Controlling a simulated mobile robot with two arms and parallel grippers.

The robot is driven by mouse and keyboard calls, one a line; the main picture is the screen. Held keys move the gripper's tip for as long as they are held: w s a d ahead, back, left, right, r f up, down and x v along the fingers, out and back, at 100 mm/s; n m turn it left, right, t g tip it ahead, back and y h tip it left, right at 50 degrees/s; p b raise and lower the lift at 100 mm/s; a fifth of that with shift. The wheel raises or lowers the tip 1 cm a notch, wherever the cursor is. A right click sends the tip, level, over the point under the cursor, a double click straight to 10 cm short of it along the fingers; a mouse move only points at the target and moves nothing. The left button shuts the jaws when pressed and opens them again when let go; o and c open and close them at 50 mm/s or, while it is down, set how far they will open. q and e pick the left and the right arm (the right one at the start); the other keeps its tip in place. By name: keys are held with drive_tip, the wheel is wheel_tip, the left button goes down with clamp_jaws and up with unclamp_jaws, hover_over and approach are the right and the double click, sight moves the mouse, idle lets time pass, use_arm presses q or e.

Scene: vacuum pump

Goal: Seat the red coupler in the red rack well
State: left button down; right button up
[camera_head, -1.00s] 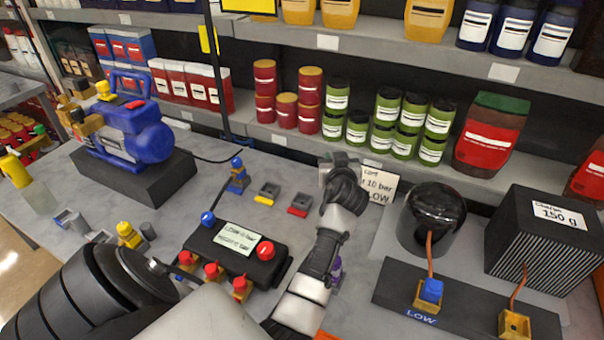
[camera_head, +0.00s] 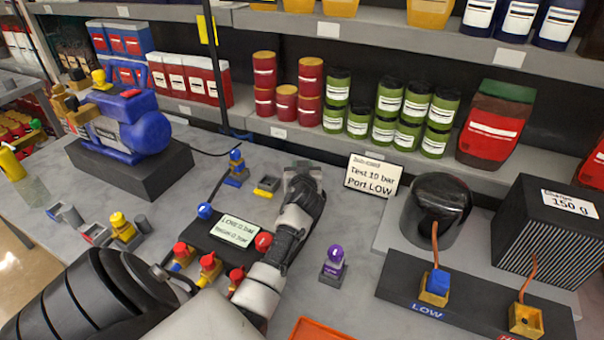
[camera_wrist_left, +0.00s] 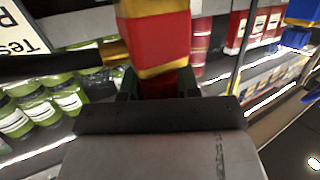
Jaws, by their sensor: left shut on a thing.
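My left gripper (camera_head: 303,172) is above the back of the bench, in front of the shelf. In the left wrist view its fingers (camera_wrist_left: 158,85) are shut on the red coupler (camera_wrist_left: 155,42), a red body with gold-coloured bands. The coupler is hidden behind my gripper and arm in the head view. The rack's yellow well (camera_head: 267,186) is just left of my gripper, and a blue coupler (camera_head: 236,168) stands in the well left of that. The red well is hidden by my gripper and arm, so I cannot tell whether the coupler touches it. My right gripper is out of view.
A black box (camera_head: 228,232) with a label and several red-capped fittings sits left of my forearm. A purple coupler (camera_head: 334,262) stands to its right. A sign (camera_head: 374,177) and black dome (camera_head: 436,212) are further right. A blue pump (camera_head: 125,130) is at left.

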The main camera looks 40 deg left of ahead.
use_arm(q)
drive_tip(key=shift+r, duration=0.1)
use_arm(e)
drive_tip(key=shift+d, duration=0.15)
use_arm(q)
drive_tip(key=c, duration=0.8)
unclamp_jaws()
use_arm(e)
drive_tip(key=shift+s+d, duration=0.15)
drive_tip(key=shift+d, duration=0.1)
use_arm(q)
drive_tip(key=b+v, duration=0.1)
drive_tip(key=v, duration=1.1)
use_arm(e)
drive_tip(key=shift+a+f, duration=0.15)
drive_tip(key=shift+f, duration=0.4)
